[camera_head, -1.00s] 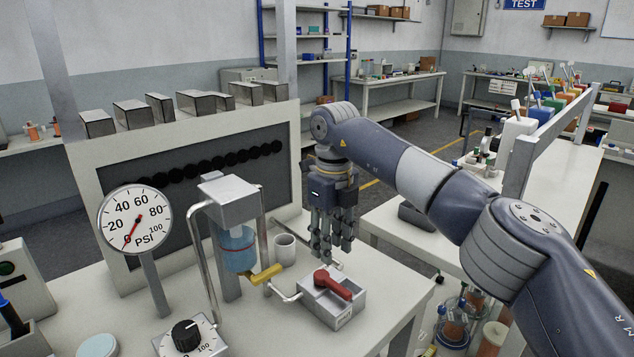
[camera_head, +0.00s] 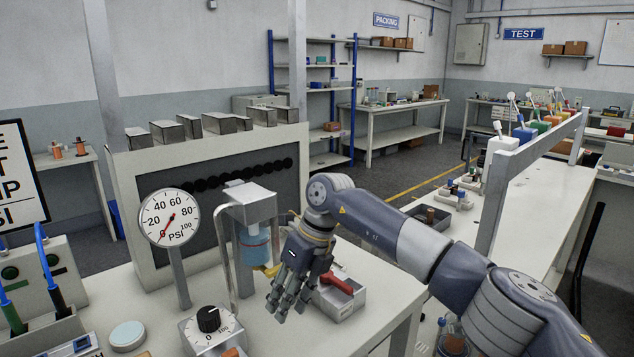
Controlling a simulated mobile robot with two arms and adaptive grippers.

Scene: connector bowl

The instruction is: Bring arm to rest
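My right arm reaches in from the right, and its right gripper (camera_head: 287,298) hangs above the white bench (camera_head: 385,283), fingers pointing down and a little left. Nothing shows between its fingers, but they overlap in this view, so I cannot tell how far apart they are. Behind and right of the gripper is a grey box with a red lever (camera_head: 336,282), partly covered by the fingers. My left arm and gripper are not in view.
Left of the gripper stand a metal press-like fixture with a blue cylinder (camera_head: 254,244), a PSI gauge (camera_head: 169,218) and a black dial knob (camera_head: 209,319). Behind is a panel with a row of black holes (camera_head: 222,180). A rail (camera_head: 541,135) edges the right bench.

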